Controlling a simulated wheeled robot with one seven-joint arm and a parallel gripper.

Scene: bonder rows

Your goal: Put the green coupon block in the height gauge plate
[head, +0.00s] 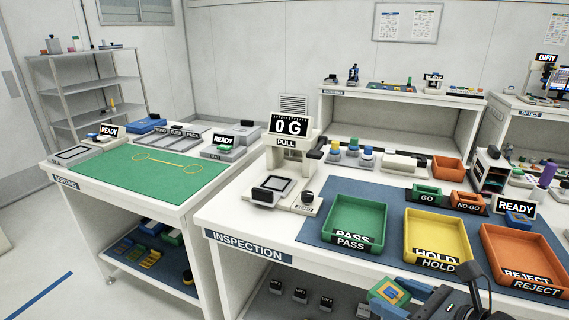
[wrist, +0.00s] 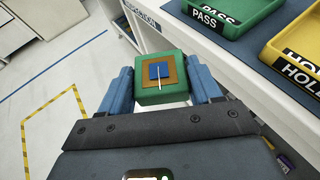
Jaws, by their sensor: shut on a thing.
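The green coupon block (head: 376,296) carries a tan square with a smaller blue square and a pale line on top; it also shows in the wrist view (wrist: 145,97). My gripper (wrist: 163,85) is shut on it, one blue finger on each side. In the head view my gripper (head: 390,293) is low, in front of the inspection bench edge near the HOLD tray. No label names the height gauge plate, so I cannot tell which fixture it is. A pull tester (head: 288,150) reading 0 G stands on the bench, with a flat plate (head: 275,188) at its base.
The inspection bench (head: 240,222) holds green PASS (head: 330,220), yellow HOLD (head: 409,235) and orange REJECT (head: 488,250) trays. A READY-signed device (head: 515,208) stands at right. The sorting bench (head: 68,185) with a green mat is at left. Open floor (wrist: 40,110) shows below the gripper.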

